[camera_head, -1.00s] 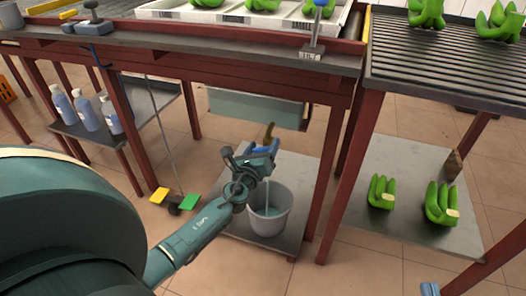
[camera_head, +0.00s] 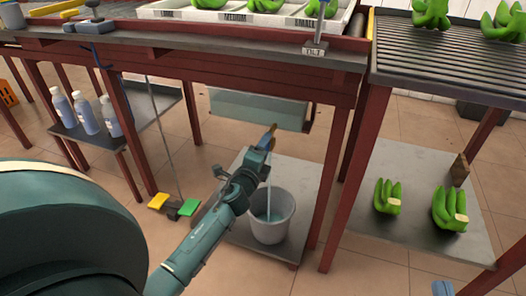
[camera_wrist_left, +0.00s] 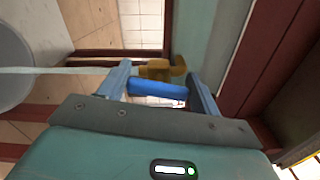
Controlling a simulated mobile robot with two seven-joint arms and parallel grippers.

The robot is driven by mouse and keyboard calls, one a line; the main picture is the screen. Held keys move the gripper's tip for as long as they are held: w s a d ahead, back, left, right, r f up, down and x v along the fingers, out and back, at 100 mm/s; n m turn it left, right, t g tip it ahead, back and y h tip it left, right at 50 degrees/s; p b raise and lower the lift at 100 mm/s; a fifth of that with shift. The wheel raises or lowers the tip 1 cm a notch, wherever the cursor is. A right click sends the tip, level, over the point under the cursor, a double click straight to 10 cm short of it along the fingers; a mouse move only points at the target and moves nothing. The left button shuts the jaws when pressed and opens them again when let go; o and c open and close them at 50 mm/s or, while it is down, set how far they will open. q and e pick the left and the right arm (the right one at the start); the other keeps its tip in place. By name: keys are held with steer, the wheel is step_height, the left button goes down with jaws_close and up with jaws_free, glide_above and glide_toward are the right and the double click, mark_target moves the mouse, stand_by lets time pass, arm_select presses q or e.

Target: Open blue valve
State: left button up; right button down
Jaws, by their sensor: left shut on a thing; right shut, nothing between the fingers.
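The blue valve handle (camera_wrist_left: 157,91) sits beside a brass tap body (camera_wrist_left: 160,70) in the left wrist view. The brass part (camera_head: 272,128) also shows in the head view, under the tank (camera_head: 258,107). My left gripper (camera_head: 266,143) is shut on the blue handle; its blue fingers (camera_wrist_left: 161,84) lie either side of it. The gripper partly hides the handle in the head view. A pale stream of water (camera_head: 268,193) falls from the tap into a grey bucket (camera_head: 285,215). Only the blue tips of my right gripper (camera_head: 442,288) show at the bottom edge; they are shut and empty.
The bucket stands on a low grey shelf (camera_head: 310,190) between red table legs. Bottles (camera_head: 87,113) stand on a shelf at left. A pedal with yellow and green pads (camera_head: 173,207) is on the floor. Green banana bunches (camera_head: 449,208) lie on the right lower shelf.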

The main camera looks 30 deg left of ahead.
arm_select(q)
steer(key=shift+f+n, duration=0.1)
steer(key=shift+n, duration=1)
steer(key=o, duration=1)
steer(key=shift+s, duration=0.15)
